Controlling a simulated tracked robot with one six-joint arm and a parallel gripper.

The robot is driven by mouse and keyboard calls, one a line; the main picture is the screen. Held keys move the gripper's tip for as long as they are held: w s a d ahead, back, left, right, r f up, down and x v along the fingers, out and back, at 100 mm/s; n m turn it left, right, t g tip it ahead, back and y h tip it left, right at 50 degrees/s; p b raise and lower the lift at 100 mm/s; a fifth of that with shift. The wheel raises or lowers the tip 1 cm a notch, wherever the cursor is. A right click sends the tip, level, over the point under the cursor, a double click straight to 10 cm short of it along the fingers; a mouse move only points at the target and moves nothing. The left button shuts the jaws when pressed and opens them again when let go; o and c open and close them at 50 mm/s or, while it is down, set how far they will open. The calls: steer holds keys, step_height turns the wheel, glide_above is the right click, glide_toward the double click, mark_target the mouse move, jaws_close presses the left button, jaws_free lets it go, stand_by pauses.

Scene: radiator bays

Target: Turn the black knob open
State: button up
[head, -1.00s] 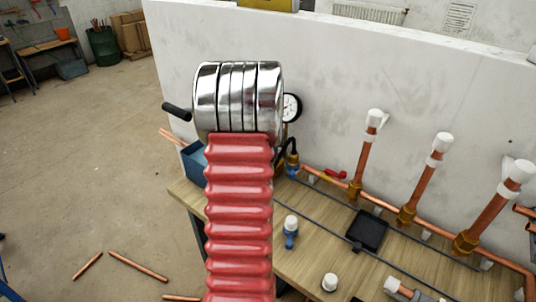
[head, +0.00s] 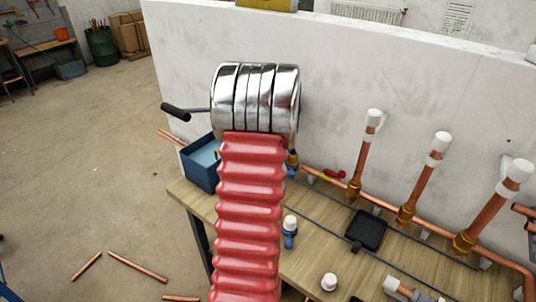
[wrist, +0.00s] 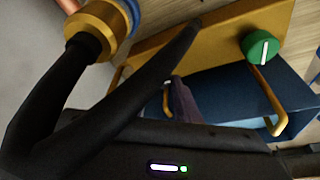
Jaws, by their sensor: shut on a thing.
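My gripper (wrist: 138,42) shows in the wrist view as two long black fingers that spread up from the dark palm. It is shut on the black knob (wrist: 86,46), a dark stub against a brass ring (wrist: 104,22) with a blue part behind it. The knob's outline merges with the left finger, so its turned angle cannot be read. In the head view my red and silver arm hides the gripper and the knob.
A green knob (wrist: 263,48) with a white line sits right of the fingers. A blue box (head: 202,163) stands at the bench's (head: 190,195) left end. Copper pipes (head: 360,160), a red lever (head: 334,174) and a black tray (head: 367,230) lie to the right.

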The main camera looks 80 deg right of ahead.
steer(key=shift+s+n+y, duration=0.1)
steer(key=shift+n+y, duration=0.2)
steer(key=shift+n, duration=0.7)
steer(key=shift+t, duration=0.3)
steer(key=o, duration=1)
steer(key=v, duration=1.3)
steer(key=shift+s+r, duration=0.1)
steer(key=shift+r, duration=0.25)
steer(key=shift+a, duration=0.1)
